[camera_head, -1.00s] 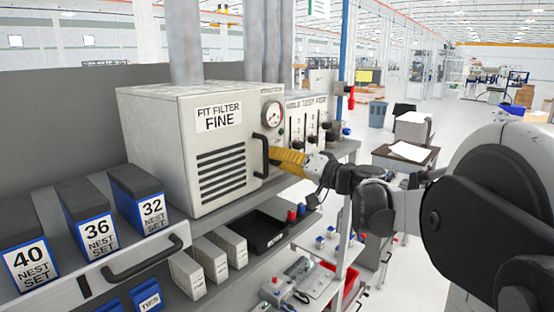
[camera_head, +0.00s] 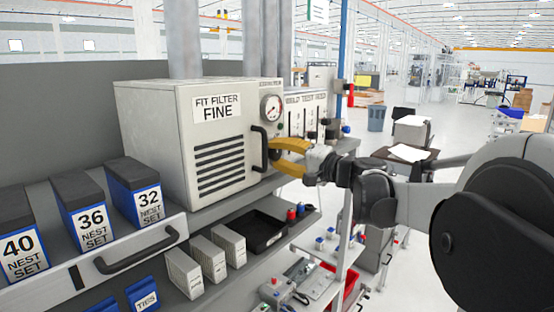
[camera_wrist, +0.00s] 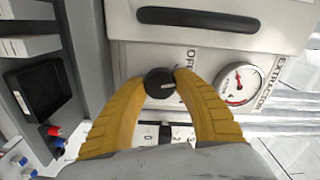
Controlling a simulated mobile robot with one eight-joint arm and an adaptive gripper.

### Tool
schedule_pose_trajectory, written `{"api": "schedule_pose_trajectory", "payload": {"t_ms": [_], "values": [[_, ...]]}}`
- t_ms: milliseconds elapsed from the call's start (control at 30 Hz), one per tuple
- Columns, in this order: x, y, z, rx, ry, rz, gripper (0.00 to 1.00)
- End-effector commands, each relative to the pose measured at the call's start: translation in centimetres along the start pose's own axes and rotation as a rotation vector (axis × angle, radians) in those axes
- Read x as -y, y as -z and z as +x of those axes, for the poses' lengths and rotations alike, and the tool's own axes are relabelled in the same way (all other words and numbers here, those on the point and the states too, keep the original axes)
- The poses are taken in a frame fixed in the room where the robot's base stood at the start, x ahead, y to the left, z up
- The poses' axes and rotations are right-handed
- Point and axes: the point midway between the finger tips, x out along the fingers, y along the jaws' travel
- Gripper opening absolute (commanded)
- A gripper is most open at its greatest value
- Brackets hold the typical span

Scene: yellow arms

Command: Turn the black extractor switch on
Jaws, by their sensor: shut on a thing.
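The black extractor switch (camera_wrist: 159,83) is a round knob with a pale pointer line, on the front panel of the beige extractor box (camera_head: 150,125). In the wrist view, my gripper (camera_wrist: 160,80) has its two yellow fingers on either side of the knob, with the tips shut on it. Lettering beside the knob is partly covered by a finger. In the head view, my gripper (camera_head: 272,154) reaches the box's right front from the right, and the fingers hide most of the knob.
A pressure gauge (camera_wrist: 239,88) sits close beside the knob. A black handle (camera_head: 260,149) stands out from the box front, near the fingers. Blue nest-set boxes (camera_head: 134,192) line the shelf at left. A black tray (camera_head: 257,232) lies on the shelf below.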

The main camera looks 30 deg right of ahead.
Motion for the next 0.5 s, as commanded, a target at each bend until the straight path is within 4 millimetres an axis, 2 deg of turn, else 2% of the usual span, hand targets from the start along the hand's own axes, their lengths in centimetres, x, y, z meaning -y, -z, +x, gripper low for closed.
{"api": "schedule_pose_trajectory", "payload": {"t_ms": [500], "values": [[-0.16,-0.01,0.01,-0.001,0.001,0.487,0.05]]}}
